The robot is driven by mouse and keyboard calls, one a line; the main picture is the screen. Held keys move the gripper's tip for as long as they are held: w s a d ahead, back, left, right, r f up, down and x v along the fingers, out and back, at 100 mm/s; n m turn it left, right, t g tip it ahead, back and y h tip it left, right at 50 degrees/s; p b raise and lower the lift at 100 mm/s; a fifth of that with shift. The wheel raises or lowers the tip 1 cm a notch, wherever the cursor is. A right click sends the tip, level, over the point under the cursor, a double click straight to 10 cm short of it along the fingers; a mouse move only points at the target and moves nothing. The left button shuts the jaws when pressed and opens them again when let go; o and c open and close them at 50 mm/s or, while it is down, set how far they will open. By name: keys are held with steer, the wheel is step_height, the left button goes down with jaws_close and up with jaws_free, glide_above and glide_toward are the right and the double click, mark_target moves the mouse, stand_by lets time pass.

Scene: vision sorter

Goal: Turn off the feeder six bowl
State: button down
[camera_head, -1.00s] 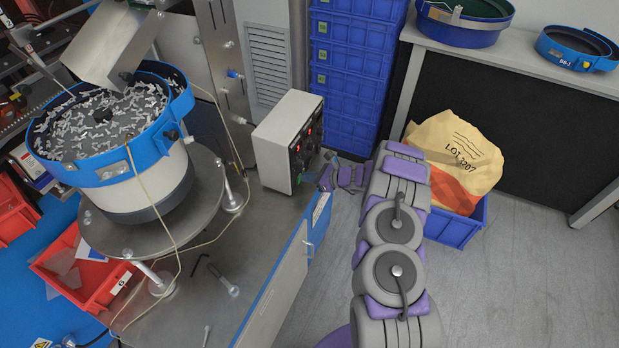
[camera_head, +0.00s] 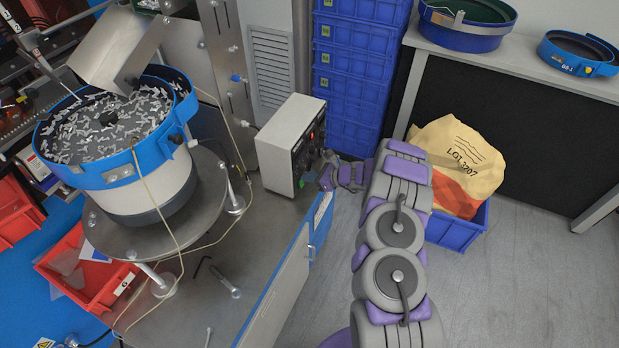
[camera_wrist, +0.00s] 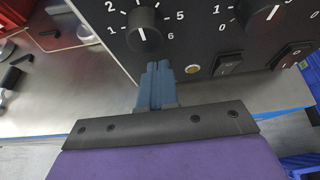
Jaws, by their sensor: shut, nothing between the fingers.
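The feeder bowl (camera_head: 104,175), with a blue rim and many small grey parts inside, stands on a round metal plate at the left. A grey control box (camera_head: 287,140) stands beside it. In the wrist view its dark panel (camera_wrist: 200,35) shows a left numbered dial (camera_wrist: 145,28), a right dial (camera_wrist: 262,14), a brass-coloured round fitting (camera_wrist: 192,69), a left rocker switch (camera_wrist: 229,62) and a right rocker switch (camera_wrist: 292,55). My gripper (camera_wrist: 160,72) is shut and empty, its tips just below the left dial and left of the left rocker; contact cannot be told.
Stacked blue crates (camera_head: 350,80) stand behind the box. A red bin (camera_head: 85,275) sits under the bowl. A blue crate (camera_head: 455,232) holding a sack (camera_head: 462,160) is on the floor right of my arm. Floor at the right front is clear.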

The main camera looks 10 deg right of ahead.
steer(key=p+v, duration=0.3)
steer(key=v, duration=1)
steer(key=shift+r, duration=0.2)
steer(key=shift+d, duration=0.25)
